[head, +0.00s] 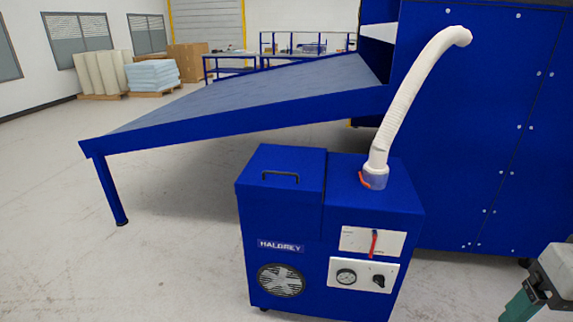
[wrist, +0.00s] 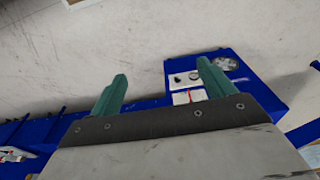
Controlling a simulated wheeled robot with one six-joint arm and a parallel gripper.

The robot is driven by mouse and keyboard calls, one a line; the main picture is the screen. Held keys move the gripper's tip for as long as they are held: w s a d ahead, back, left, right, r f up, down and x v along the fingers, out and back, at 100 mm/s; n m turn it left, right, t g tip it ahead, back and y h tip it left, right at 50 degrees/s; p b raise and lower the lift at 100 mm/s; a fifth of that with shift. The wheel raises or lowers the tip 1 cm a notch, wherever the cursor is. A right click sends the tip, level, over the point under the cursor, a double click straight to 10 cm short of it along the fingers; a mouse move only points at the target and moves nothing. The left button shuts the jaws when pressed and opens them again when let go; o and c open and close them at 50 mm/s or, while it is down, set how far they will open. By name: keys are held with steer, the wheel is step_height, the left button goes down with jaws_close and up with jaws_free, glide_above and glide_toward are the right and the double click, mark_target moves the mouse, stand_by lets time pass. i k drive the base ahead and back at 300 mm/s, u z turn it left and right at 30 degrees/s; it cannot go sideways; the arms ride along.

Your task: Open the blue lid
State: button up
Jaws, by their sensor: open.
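The blue lid (head: 285,170) lies shut on the left part of the blue machine box (head: 330,270) in the head view. A dark handle (head: 281,177) stands on the lid near its front. My gripper (head: 530,297) shows at the lower right edge of the head view, well to the right of the box and apart from it. In the wrist view its two green fingers (wrist: 160,85) are spread apart with nothing between them. The box's front panel (wrist: 188,95) shows beyond the fingers there, upside down. The lid's handle is not clearly visible in the wrist view.
A white hose (head: 405,100) rises from the box's right top, with an orange lever (head: 372,181) at its base. A red lever (head: 374,243) and a gauge are on the front. A blue sloped table (head: 240,98) stands behind, a tall blue cabinet (head: 490,120) at right. Floor at left is clear.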

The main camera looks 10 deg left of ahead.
mark_target(286, 160)
steer(key=k, duration=0.5)
steer(key=u, duration=0.8)
steer(key=i, duration=1.2)
steer(key=z, duration=0.2)
